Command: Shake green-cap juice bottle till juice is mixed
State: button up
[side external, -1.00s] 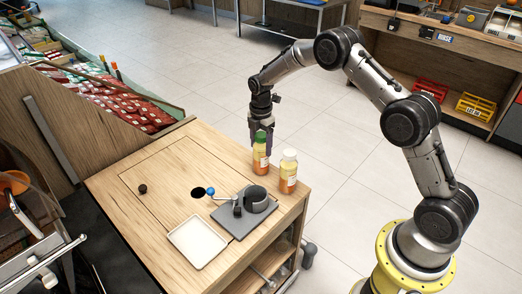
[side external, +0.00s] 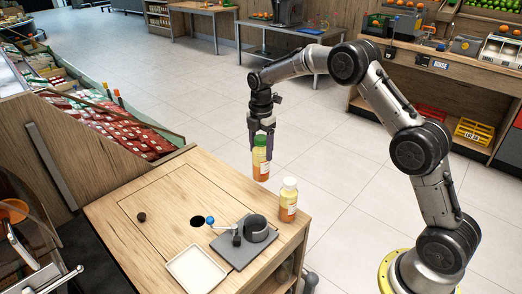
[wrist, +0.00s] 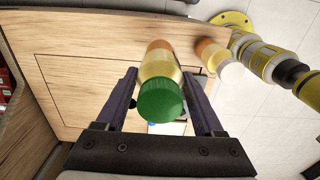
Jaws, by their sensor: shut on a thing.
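The green-cap juice bottle (side external: 261,162) holds layered orange and yellow juice and hangs upright above the back right of the wooden counter. My gripper (side external: 261,149) is shut on it from above, with one finger on each side of its upper part. In the wrist view, the green cap of the bottle (wrist: 160,99) faces the camera between the purple fingers of my gripper (wrist: 160,74). The far side of the bottle is hidden there.
A white-cap juice bottle (side external: 288,202) stands on the counter (side external: 150,250) close to the right. A grey juicer (side external: 244,250), a white tray (side external: 196,268), a round hole (side external: 197,221) and a small dark knob (side external: 141,217) are nearby. Open floor lies behind.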

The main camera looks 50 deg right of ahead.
aim_at(261, 137)
grip_shut()
jog(key=shift+r, duration=4.3)
jog(key=shift+f, duration=1.8)
